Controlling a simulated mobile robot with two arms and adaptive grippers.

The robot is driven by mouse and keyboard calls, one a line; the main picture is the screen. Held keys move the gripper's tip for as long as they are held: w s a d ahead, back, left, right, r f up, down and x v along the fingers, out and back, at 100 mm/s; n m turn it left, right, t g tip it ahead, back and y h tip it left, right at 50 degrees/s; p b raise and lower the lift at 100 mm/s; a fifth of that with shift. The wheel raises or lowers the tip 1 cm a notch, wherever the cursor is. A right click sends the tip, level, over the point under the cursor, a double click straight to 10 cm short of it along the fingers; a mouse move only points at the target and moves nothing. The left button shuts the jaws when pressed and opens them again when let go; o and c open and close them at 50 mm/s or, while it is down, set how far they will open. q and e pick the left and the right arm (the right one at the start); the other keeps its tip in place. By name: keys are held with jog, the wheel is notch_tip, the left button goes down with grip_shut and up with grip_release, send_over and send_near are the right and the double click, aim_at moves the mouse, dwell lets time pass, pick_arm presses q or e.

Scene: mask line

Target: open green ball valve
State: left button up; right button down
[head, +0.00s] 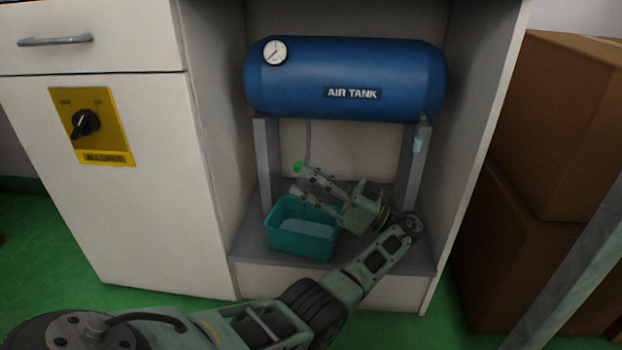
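The green valve handle (298,166) shows as a small green patch below the blue air tank (400,75), at the lower end of a thin grey pipe (308,140). My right gripper is not in view.
A teal bin (300,242) with pale liquid-like contents stands below my gripper. Grey tank supports (264,165) flank the space. A yellow switch panel (108,140) is on the cabinet door at left. Cardboard boxes (560,120) stand at right beside the cabinet.

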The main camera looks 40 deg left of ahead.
pick_arm(q)
jog(key=shift+r, duration=0.1)
notch_tip(320, 180, up, 10)
dwell(0.4)
jog(key=shift+c, duration=0.3)
